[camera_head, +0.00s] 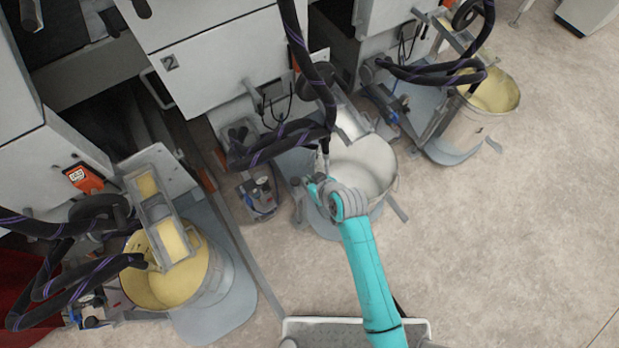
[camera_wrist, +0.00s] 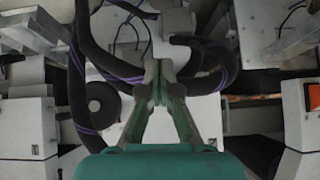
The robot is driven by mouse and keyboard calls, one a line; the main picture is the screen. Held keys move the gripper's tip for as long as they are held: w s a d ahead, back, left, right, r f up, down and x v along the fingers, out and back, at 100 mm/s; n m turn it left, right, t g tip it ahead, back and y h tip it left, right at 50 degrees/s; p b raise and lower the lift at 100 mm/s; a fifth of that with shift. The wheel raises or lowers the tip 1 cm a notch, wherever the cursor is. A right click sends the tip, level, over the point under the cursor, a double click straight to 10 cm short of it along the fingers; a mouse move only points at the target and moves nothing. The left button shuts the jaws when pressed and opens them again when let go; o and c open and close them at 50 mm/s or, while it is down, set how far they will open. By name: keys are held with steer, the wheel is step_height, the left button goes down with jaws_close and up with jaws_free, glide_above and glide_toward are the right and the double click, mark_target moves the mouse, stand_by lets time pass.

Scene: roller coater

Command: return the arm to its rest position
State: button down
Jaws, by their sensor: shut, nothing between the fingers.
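My teal arm reaches forward from the bottom of the head view. Its end is above the near edge of the middle bucket (camera_head: 362,165), which holds white material. My gripper (camera_wrist: 158,70) shows in the wrist view with its fingertips together and nothing between them. In the head view the gripper is small and partly hidden by my wrist. Dark hoses with purple stripes (camera_head: 290,135) hang close to the gripper. In the wrist view a dark hose (camera_wrist: 85,70) runs to the left of the fingers and behind them.
A bucket of yellow material (camera_head: 165,275) stands at the lower left, and another yellow bucket (camera_head: 490,95) at the upper right. White machine cabinets (camera_head: 215,65) fill the back. Open concrete floor (camera_head: 510,240) lies to the right.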

stand_by(0.3)
steer(key=s+d+r+m+t+h, duration=0.1)
steer(key=s+d+m+t, duration=0.1)
steer(key=s+d, duration=0.65)
steer(key=s+d+r+m+t+h, duration=0.15)
steer(key=s+d, duration=0.35)
steer(key=s, duration=0.6)
steer(key=s+d+r+m+t+h, duration=0.1)
steer(key=s+d+r+t, duration=0.1)
steer(key=s+r, duration=0.6)
steer(key=s+d+r+m+t+h, duration=0.1)
steer(key=s+d+r, duration=0.3)
steer(key=s+r, duration=0.5)
step_height(320, 180, up, 2)
steer(key=shift+s+r+m+t+h, duration=0.15)
steer(key=shift+r+m+t+h, duration=0.15)
steer(key=shift+m+t, duration=0.25)
